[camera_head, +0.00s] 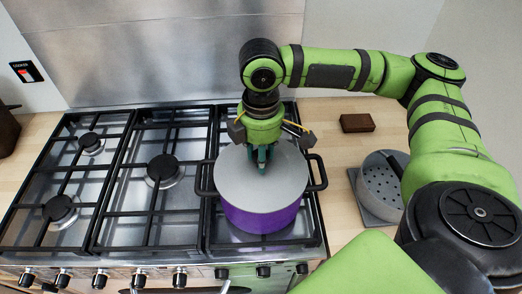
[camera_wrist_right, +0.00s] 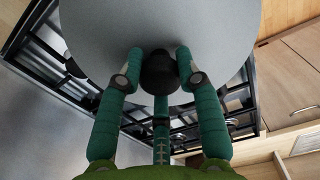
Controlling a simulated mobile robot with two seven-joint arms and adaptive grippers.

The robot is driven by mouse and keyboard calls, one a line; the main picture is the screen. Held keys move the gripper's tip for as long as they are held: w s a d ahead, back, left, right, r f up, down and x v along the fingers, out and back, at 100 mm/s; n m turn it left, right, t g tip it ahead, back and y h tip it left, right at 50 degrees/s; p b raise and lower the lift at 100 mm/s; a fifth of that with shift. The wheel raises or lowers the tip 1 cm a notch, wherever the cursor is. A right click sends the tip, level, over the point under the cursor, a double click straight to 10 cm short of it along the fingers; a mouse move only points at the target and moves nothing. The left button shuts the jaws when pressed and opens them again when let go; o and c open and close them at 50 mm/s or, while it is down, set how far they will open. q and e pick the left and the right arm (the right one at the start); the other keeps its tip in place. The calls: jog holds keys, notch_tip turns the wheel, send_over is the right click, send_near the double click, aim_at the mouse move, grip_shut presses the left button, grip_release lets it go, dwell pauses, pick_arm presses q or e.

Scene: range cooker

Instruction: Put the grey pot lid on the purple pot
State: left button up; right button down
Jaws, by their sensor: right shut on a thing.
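The purple pot (camera_head: 262,217) stands on the right-hand part of the hob, with a black handle on each side. The grey pot lid (camera_head: 236,185) covers the pot's opening in the head view, about level and roughly centred. I cannot tell whether it rests on the rim or is slightly above it. My right gripper (camera_head: 262,160) points down over the lid, its fingers shut around the black knob (camera_wrist_right: 159,73) in the right wrist view. The lid (camera_wrist_right: 215,30) fills the top of that view and hides the pot. My left gripper is not in view.
The cooker's black grates (camera_head: 125,200) and burners extend to the left. On the wooden counter to the right are a brown block (camera_head: 357,122) and a grey perforated container (camera_head: 381,185), partly behind my arm. A metal splashback (camera_head: 160,60) stands behind the hob.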

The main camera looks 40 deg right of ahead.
jog(key=shift+s+f, duration=0.1)
jog(key=shift+f, duration=0.1)
dwell(0.6)
jog(key=c, duration=0.8)
grip_release()
jog(key=shift+o, duration=0.2)
notch_tip(320, 180, up, 12)
